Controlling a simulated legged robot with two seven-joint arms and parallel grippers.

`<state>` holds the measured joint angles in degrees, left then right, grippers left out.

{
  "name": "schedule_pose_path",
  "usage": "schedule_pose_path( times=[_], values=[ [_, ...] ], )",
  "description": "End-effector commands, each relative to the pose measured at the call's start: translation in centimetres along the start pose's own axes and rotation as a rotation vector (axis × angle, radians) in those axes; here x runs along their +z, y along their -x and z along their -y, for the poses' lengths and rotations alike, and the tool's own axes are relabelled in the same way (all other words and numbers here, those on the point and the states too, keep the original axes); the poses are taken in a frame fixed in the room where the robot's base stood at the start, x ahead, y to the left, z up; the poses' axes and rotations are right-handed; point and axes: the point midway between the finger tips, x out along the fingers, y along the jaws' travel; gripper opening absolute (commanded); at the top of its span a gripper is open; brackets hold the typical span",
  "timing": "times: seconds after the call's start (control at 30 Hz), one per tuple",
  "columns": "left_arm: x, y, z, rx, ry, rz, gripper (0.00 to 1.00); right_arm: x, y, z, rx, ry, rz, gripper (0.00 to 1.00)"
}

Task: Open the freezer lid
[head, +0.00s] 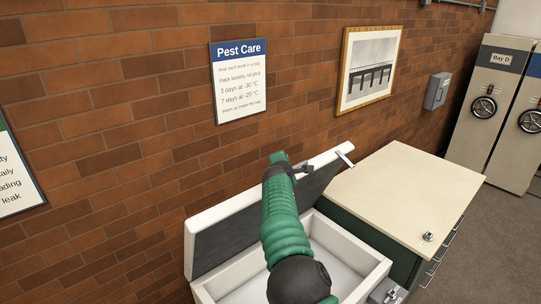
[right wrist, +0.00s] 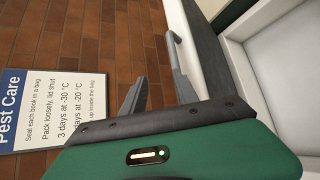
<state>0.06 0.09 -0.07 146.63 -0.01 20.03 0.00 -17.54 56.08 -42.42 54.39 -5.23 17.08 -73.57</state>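The white chest freezer (head: 237,291) stands against the brick wall with its pale interior showing. Its lid (head: 222,236) is raised steeply on the wall side, with the dark grey inner face toward the opening. My right arm reaches over the opening. My right gripper (head: 295,168) is by the lid's upper edge; its fingers (right wrist: 158,78) are apart with nothing between them. Whether one touches the lid is unclear. My left gripper is out of view.
A green cabinet with a cream top (head: 400,185) stands close on the freezer's right; its top is mostly clear. A Pest Care sign (head: 238,85) and a framed picture (head: 369,68) hang on the wall behind. Shelving units (head: 490,105) stand at the far right.

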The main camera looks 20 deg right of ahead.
Motion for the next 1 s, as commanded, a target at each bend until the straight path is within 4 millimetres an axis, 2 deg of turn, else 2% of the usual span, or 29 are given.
schedule_pose_path(
  times=[1.0],
  values=[
    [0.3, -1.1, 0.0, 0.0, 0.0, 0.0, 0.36, -1.1, 7.3, -3.9, -0.003, 0.001, 0.0, 0.36]
  ],
)
